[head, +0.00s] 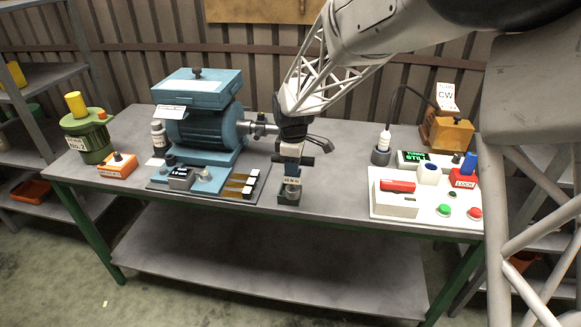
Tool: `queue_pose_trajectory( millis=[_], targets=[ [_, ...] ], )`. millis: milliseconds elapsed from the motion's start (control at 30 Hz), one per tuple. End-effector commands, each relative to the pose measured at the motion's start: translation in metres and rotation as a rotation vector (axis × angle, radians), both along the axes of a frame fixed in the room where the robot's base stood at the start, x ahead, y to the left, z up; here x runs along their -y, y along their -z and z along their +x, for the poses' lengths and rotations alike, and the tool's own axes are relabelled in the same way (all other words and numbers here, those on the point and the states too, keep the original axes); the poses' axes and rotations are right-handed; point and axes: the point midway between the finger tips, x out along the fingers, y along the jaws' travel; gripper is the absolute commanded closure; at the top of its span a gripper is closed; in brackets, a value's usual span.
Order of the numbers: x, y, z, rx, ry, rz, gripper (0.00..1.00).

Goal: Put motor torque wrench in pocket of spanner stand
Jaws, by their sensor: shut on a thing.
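My gripper (291,140) points down over the middle of the bench, right of the blue motor (197,127). It is shut on the motor torque wrench (291,160), a small upright tool with pale and dark parts and a dark bar sticking out sideways. A small dark grey block with a pale label, apparently the spanner stand (288,198), stands directly below near the bench's front edge. The wrench's lower end meets the stand in the picture. I cannot tell whether it is inside the pocket or just above it; the pocket is hidden.
The motor's shaft (262,128) reaches close to my gripper. A white button panel (420,212), a grey holder (381,156) and an orange box (445,133) stand right. Bare bench (335,190) lies between.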

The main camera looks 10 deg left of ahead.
Motion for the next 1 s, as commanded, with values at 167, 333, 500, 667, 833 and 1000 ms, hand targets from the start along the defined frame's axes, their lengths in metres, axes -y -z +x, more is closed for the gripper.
queue_pose_trajectory(
  millis=[167, 333, 500, 667, 833, 1000],
  targets=[
    [-0.009, 0.001, 0.020, 0.001, 0.000, 0.001, 1.00],
    [-0.014, 0.003, 0.030, 0.001, 0.000, 0.000, 1.00],
    [-0.016, 0.002, 0.034, 0.002, 0.000, 0.001, 1.00],
    [-0.015, 0.002, 0.034, 0.002, 0.000, 0.001, 1.00],
    [-0.015, 0.005, 0.033, 0.001, 0.000, 0.000, 1.00],
    [-0.015, 0.019, 0.033, 0.000, 0.000, 0.000, 1.00]
  ],
)
